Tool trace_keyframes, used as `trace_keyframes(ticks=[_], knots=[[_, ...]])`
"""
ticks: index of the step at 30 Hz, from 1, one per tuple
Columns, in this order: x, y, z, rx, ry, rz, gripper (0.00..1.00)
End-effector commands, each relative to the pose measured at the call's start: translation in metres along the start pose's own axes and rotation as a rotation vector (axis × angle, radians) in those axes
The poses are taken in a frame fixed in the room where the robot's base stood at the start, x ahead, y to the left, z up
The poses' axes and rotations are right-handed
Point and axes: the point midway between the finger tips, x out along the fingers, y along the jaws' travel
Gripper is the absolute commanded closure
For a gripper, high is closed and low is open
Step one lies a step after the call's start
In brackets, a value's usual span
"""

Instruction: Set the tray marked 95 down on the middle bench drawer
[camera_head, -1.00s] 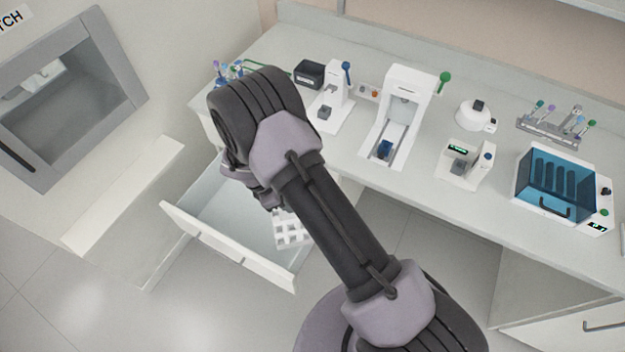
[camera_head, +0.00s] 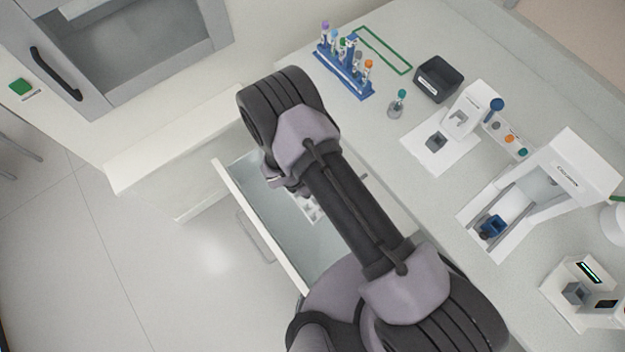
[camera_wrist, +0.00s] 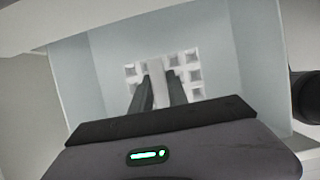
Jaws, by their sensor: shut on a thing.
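A white tray with square wells (camera_wrist: 190,66) is inside the open bench drawer (camera_head: 262,228) in the wrist view. Its 95 mark cannot be read. My gripper (camera_wrist: 159,76) points down into the drawer, with its two dark fingers on either side of a white strip in the middle of the tray. In the head view my arm covers most of the gripper, and only a corner of the tray (camera_head: 308,207) shows beside it. Whether the tray touches the drawer floor cannot be told. The drawer walls (camera_wrist: 243,45) surround the tray with room around it.
The bench top (camera_head: 420,185) lies right of the drawer. It bears a blue tube rack (camera_head: 345,78), a black box (camera_head: 438,80) and white instruments (camera_head: 545,190). A wall cabinet (camera_head: 130,40) stands at upper left. The floor left of the drawer is clear.

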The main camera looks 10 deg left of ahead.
Motion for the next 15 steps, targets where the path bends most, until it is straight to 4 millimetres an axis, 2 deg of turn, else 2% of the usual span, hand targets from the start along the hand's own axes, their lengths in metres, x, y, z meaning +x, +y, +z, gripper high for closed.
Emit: trace_keyframes(ticks=[1, 4, 7, 15], knots=[[0.031, 0.000, -0.013, 0.000, 0.000, 0.000, 1.00], [0.054, 0.000, -0.022, 0.001, 0.000, 0.000, 1.00], [0.067, 0.001, -0.027, 0.001, 0.000, 0.000, 1.00], [0.075, 0.001, -0.031, 0.002, -0.001, 0.001, 1.00]])
